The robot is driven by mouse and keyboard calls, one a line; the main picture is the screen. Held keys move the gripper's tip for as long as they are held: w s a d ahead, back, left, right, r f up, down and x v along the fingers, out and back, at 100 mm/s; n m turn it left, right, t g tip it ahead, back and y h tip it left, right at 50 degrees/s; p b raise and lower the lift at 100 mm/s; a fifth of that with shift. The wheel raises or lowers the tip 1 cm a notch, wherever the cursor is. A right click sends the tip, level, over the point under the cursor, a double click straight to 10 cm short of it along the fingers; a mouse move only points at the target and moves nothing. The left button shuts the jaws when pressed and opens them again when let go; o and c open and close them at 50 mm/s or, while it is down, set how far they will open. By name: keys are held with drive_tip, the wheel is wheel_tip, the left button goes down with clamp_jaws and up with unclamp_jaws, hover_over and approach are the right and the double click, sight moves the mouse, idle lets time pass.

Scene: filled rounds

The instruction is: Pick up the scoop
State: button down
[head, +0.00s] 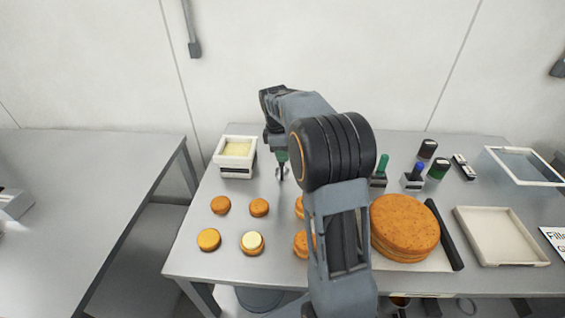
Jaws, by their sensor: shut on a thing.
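My gripper (278,146) is at the back of the table, just right of the white tub. It points down and is shut on what looks like the scoop (282,174). A bit of green and a small light metal part show below the jaws. The arm and jaws hide most of it, and I cannot tell whether it touches the table. The white tub (236,166) holds a pale yellow filling and has a dark front.
Small orange-brown rounds (221,205) stand in front; one (252,241) has a pale top. My arm hides part of the middle. A large round cake (404,226), a dark bar (443,236), an empty tray (500,236) and green- and blue-handled tools (415,177) are right.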

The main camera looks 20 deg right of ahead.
drive_tip(key=shift+r, duration=0.1)
drive_tip(key=shift+r, duration=0.2)
drive_tip(key=r, duration=0.3)
drive_tip(key=shift+s+r, duration=0.15)
drive_tip(key=shift+s, duration=0.05)
drive_tip(key=s+a+r+b, duration=0.2)
drive_tip(key=s+r, duration=0.7)
drive_tip(key=s, duration=0.4)
drive_tip(key=shift+s, duration=0.2)
